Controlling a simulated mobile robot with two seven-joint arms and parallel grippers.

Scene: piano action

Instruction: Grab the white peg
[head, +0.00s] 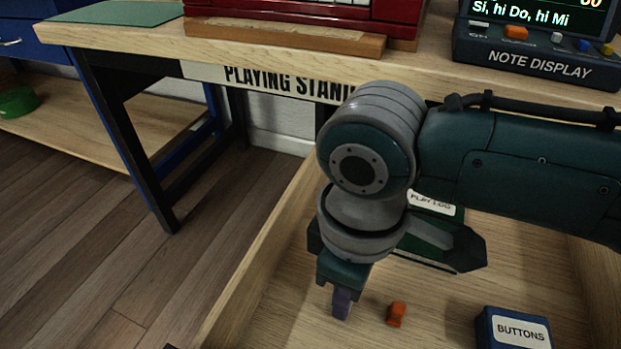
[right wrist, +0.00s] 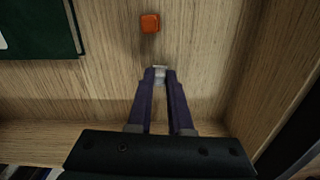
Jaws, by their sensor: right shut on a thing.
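The white peg (right wrist: 159,69) is small and pale and shows between the fingertips in the right wrist view. My right gripper (right wrist: 159,76) is shut on it, with both purple fingers close together. In the head view my right gripper (head: 341,304) points down into the wooden drawer, and the peg is hidden there behind the fingers. I cannot tell whether the peg touches the drawer floor. My left gripper is in neither view.
An orange peg (head: 396,314) lies beside the gripper; it also shows in the right wrist view (right wrist: 150,23). A blue BUTTONS box (head: 514,329) and a green PLAY LOG book (head: 440,250) lie in the drawer. The drawer's left wall (head: 262,252) is close. The NOTE DISPLAY (head: 538,62) stands above.

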